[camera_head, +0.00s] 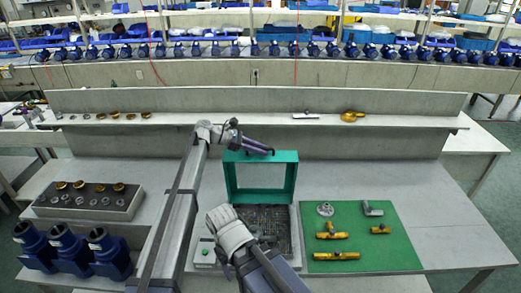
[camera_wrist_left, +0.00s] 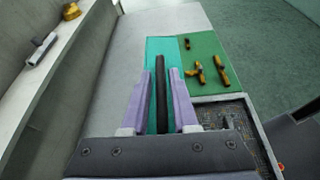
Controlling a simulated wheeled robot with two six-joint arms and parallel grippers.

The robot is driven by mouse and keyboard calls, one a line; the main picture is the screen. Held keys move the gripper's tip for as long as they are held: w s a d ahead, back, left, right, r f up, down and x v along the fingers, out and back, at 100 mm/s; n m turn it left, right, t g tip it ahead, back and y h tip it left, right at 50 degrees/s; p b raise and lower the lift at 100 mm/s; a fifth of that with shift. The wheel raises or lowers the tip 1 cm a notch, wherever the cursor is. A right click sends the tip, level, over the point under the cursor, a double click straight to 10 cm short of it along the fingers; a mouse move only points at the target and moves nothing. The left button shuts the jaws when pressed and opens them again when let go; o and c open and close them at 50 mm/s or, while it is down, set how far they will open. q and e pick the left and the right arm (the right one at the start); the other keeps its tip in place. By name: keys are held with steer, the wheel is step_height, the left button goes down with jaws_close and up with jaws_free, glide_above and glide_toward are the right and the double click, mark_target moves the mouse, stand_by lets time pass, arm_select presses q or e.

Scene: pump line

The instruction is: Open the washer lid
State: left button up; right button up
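The washer (camera_head: 283,240) stands on the table in the middle of the head view, a grey box with a dark mesh basin. Its teal lid (camera_head: 231,187) is a hollow frame and stands upright at the washer's back edge, so the basin is exposed. My left gripper (camera_head: 270,151) is at the lid's top edge. In the left wrist view, its purple fingers (camera_wrist_left: 160,82) stand apart on either side of a dark bar (camera_wrist_left: 161,85) over the teal lid, with narrow gaps visible. The right arm's pale joint (camera_head: 230,232) hides part of the basin; its gripper is not identifiable.
Right of the washer, a green mat (camera_head: 370,262) holds brass and grey fittings. At left are a parts tray (camera_head: 125,214) and blue pumps (camera_head: 108,255). A raised shelf (camera_head: 235,119) with small parts runs behind the lid. The table's far right is clear.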

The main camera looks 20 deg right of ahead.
arm_select(q)
steer(key=shift+r, duration=0.1)
steer(key=shift+w+a+r+p, duration=0.1)
steer(key=shift+a+r+p, duration=0.2)
steer(key=shift+a, duration=0.2)
steer(key=p+v, duration=0.2)
steer(key=v, duration=0.4)
steer(key=shift+a+p, duration=0.25)
steer(key=shift+p, duration=0.05)
steer(key=shift+w+a, duration=0.1)
steer(key=shift+a, duration=0.05)
